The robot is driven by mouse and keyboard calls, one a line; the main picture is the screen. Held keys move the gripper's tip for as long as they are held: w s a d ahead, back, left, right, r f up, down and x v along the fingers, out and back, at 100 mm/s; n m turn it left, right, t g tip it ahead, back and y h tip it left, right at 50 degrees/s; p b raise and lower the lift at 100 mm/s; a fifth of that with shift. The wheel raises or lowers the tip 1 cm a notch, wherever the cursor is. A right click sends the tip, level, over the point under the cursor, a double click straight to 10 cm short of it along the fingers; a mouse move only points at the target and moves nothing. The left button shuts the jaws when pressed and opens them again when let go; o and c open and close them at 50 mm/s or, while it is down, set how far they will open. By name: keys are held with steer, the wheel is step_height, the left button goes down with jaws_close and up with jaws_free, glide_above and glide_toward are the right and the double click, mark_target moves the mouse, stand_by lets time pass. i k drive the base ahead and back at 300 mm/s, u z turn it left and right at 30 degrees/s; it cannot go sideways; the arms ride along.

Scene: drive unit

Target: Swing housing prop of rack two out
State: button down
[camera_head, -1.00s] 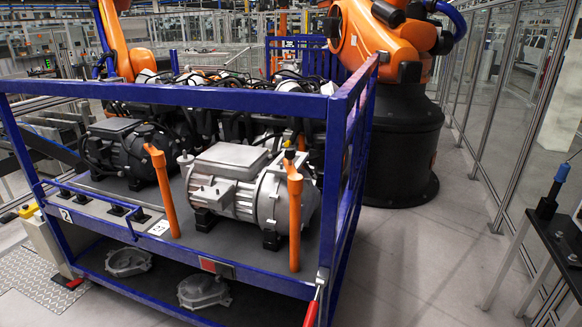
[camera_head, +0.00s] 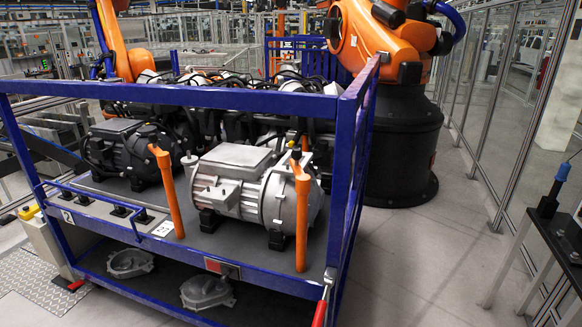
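A blue rack (camera_head: 200,97) fills the left and middle of the head view. A plate marked 2 (camera_head: 67,216) is on its front lower left edge. Two orange props stand at the front of its deck: the left prop (camera_head: 168,193) leans slightly, its top to the left, and the right prop (camera_head: 301,220) stands nearly upright. Behind the right prop is a silver motor housing (camera_head: 245,188), partly covered by it. A dark motor housing (camera_head: 122,150) sits behind the left prop. I cannot tell whether either prop touches its housing. My gripper is not in view.
Two grey castings (camera_head: 207,292) lie on the rack's lower shelf. A red handle (camera_head: 320,312) is at its front right corner. Clear floor (camera_head: 410,270) lies right of the rack, before a dark bench (camera_head: 560,240) and fence. A large orange robot (camera_head: 365,40) stands behind.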

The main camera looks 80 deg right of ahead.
mark_target(303, 180)
steer(key=z, duration=0.1)
steer(key=i, duration=1)
steer(key=u, duration=0.05)
